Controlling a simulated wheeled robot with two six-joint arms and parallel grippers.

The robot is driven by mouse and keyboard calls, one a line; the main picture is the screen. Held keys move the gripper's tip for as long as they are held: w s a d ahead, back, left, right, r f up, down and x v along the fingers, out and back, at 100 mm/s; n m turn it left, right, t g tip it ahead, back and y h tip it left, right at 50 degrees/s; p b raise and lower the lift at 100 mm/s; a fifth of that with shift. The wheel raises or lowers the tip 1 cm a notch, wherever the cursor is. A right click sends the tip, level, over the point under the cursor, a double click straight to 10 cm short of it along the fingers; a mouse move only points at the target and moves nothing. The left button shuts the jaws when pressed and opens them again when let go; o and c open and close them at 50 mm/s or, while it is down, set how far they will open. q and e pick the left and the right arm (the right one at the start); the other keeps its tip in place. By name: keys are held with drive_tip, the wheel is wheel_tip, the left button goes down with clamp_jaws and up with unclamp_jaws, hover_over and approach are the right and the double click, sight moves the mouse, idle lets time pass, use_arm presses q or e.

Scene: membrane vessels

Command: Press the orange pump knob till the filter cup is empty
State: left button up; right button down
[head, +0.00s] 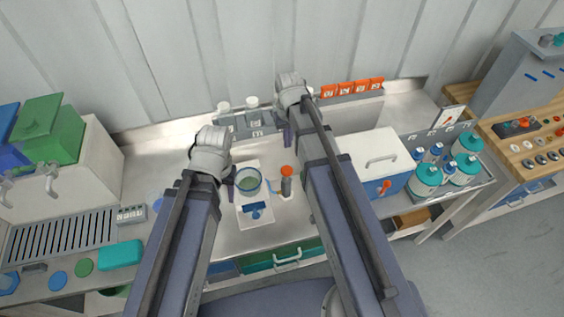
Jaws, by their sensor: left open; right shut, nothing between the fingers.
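The orange pump knob (287,170) tops a small dark upright pump (286,186) on the steel bench. The filter cup (249,184) is a clear round vessel with a blue rim, left of the pump. Greenish-grey contents seem to show inside, but the level is too small to tell. My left gripper (231,181) is open at the cup's left side; I cannot tell whether it touches the cup. My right gripper (288,137) is shut and empty, above and behind the knob in the picture, apart from it.
A white plate with a blue piece (258,211) lies in front of the cup. A rack with white-capped bottles (252,103) stands behind. A white cooler box (377,161) stands right of my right arm. The bench left of my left arm has some free room.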

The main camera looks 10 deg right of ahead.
sight(287, 170)
use_arm(q)
drive_tip(key=shift+r, duration=0.2)
use_arm(e)
drive_tip(key=shift+r, duration=0.15)
wheel_tip(287, 170, down, 14)
drive_tip(key=b, duration=1.4)
drive_tip(key=shift+r, duration=0.15)
use_arm(q)
wheel_tip(287, 170, down, 14)
drive_tip(key=shift+r, duration=0.15)
